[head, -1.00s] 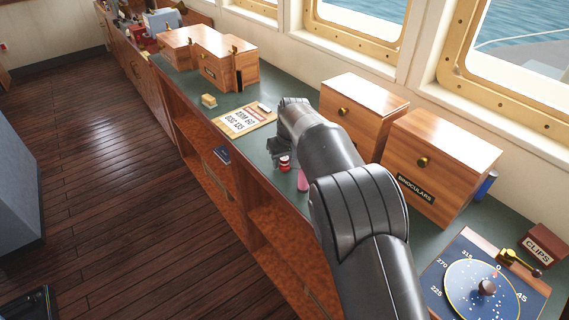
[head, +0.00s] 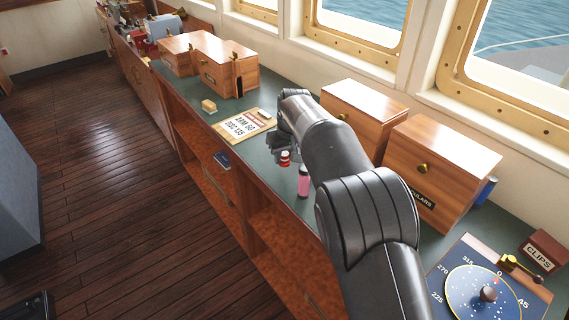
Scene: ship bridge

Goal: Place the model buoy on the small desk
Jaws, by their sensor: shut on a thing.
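The model buoy (head: 285,158) is a small red and white object at my gripper (head: 283,152), over the green counter top. My gripper is shut on it, and my arm hides part of the grip. I cannot tell whether the buoy touches the counter. No separate small desk can be made out in this view.
A pink cylinder (head: 304,181) stands on the counter close to my gripper. A clipboard (head: 243,126) and a small yellowish block (head: 209,106) lie beyond. Wooden boxes (head: 362,112) line the window side.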

